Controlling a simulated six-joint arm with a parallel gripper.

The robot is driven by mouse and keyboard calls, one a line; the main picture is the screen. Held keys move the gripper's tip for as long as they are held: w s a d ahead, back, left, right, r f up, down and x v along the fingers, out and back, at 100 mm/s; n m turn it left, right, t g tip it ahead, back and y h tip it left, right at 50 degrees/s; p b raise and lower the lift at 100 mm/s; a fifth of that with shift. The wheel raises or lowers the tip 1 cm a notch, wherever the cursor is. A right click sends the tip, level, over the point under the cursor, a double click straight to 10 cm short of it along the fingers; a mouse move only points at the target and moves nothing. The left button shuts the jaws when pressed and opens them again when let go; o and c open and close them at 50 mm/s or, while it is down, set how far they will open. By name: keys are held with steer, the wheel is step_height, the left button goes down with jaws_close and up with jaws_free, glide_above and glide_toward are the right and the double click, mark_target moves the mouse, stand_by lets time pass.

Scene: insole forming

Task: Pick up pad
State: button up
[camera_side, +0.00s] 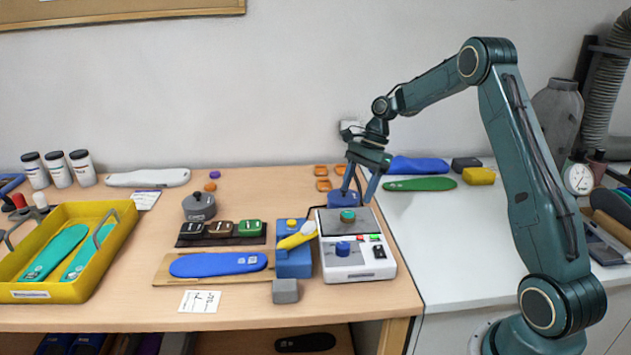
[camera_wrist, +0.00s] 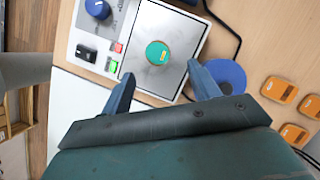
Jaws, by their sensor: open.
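A round green pad (camera_side: 347,215) with a small yellowish mark lies on the grey plate of a white machine (camera_side: 358,262). In the wrist view the pad (camera_wrist: 158,52) shows just beyond the gap between my fingertips. My gripper (camera_side: 357,196) is open and empty, pointing down above the far side of the plate. In the wrist view my gripper (camera_wrist: 160,72) has its two blue fingers spread wider than the pad. Nothing hides the pad in either view.
A blue disc (camera_wrist: 222,77) lies beside the plate, close to one finger. Several orange pieces (camera_wrist: 279,89) lie on the table. Blue blocks with a yellow piece (camera_side: 297,235) stand left of the machine. A yellow tray (camera_side: 107,255) holds green insoles; a blue insole (camera_side: 218,264) lies on a board.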

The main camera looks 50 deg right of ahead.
mark_target(350, 213)
steer(key=shift+a+f, duration=0.1)
steer(key=shift+f, duration=0.15)
steer(key=shift+x, duration=2.55)
steer(key=shift+s, duration=0.1)
steer(key=c, duration=1.1)
